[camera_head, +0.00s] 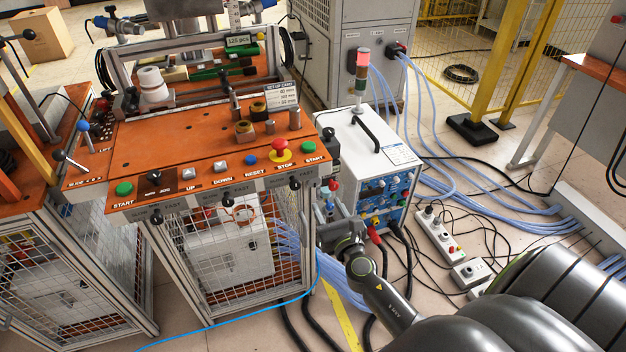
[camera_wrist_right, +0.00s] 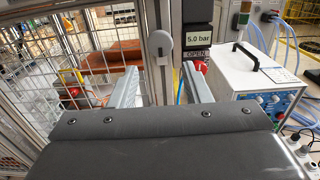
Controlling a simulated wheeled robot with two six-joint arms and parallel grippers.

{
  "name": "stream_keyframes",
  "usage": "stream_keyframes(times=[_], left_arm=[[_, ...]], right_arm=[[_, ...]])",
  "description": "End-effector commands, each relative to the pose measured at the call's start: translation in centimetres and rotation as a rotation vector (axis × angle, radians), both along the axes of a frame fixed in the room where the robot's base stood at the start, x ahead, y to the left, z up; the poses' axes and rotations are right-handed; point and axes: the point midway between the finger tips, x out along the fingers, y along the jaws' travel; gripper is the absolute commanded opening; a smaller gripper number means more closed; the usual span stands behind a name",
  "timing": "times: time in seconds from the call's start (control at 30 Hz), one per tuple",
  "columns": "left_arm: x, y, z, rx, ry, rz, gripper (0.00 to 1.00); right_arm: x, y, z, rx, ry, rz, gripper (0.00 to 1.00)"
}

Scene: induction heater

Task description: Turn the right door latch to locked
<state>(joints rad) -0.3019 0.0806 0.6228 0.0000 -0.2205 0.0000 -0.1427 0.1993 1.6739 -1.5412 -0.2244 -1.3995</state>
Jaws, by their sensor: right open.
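In the right wrist view a grey, rounded latch handle (camera_wrist_right: 160,43) sits upright on the pale frame post beside a mesh door panel (camera_wrist_right: 95,55). My right gripper (camera_wrist_right: 161,88) is open, with its two pale fingers apart below and either side of the latch, and nothing between them. I cannot tell whether a finger touches it. In the head view my right gripper (camera_head: 329,218) is at the right front corner of the orange-topped machine, seen partly from behind. I cannot make out the latch in the head view. My left gripper is not in view.
A small display reading 5.0 bar (camera_wrist_right: 199,37) is right of the latch, above an OPEN label (camera_wrist_right: 197,54). A white heater unit (camera_head: 366,150) stands close to the right, with hoses and cables on the floor. A button panel (camera_head: 220,167) edges the orange top.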

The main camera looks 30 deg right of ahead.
Motion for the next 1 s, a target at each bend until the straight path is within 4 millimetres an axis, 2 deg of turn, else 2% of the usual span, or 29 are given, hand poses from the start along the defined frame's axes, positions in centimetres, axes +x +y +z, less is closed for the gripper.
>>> stream_keyframes(times=[0.03, 0.3, 0.5, 0.7, 1.0], left_arm=[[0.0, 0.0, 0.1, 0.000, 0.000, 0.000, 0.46], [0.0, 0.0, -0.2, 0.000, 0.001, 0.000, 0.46], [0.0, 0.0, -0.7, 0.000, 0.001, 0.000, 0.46], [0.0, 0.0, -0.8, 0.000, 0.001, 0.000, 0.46], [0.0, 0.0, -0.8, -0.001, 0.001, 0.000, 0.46]], right_arm=[[1.2, -0.2, 0.1, -0.001, -0.002, 0.001, 0.44], [6.4, -1.5, -0.1, 0.001, 0.000, 0.000, 0.44], [9.3, -2.2, -0.2, 0.002, 0.000, 0.000, 0.44], [10.6, -2.5, -0.1, 0.002, 0.001, 0.000, 0.44], [10.8, -2.6, -0.1, 0.003, 0.001, 0.000, 0.44]])
